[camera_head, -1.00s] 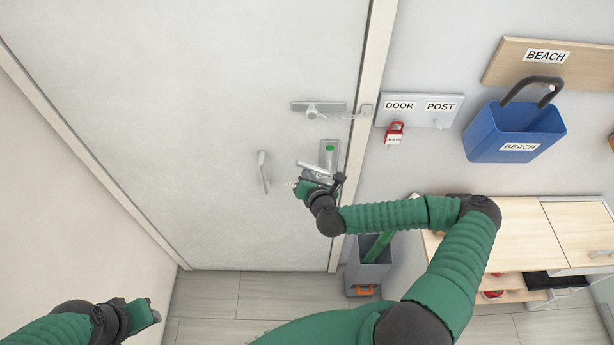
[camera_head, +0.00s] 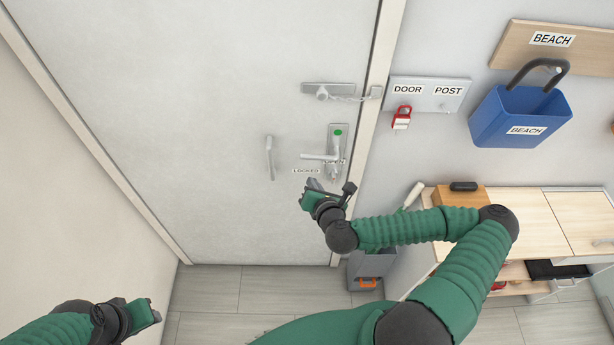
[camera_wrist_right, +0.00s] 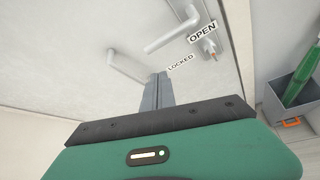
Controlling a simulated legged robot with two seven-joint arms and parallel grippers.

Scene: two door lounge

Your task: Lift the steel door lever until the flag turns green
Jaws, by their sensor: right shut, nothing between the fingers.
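The steel door lever (camera_head: 318,157) sits level on its plate on the white door (camera_head: 200,110), pointing left. The flag (camera_head: 338,132) at the top of the plate is green. The lever also shows in the right wrist view (camera_wrist_right: 172,34), above and apart from the fingers. My right gripper (camera_head: 313,184) is shut and empty, just below the lever; its fingers also show in the right wrist view (camera_wrist_right: 157,88). My left gripper (camera_head: 152,312) is at the lower left, away from the door; its jaws are too unclear to tell.
A pull handle (camera_head: 269,158) stands left of the lever. A blue BEACH bin (camera_head: 518,118) and a wooden cabinet (camera_head: 540,225) are right. A grey bin (camera_head: 366,268) stands below.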

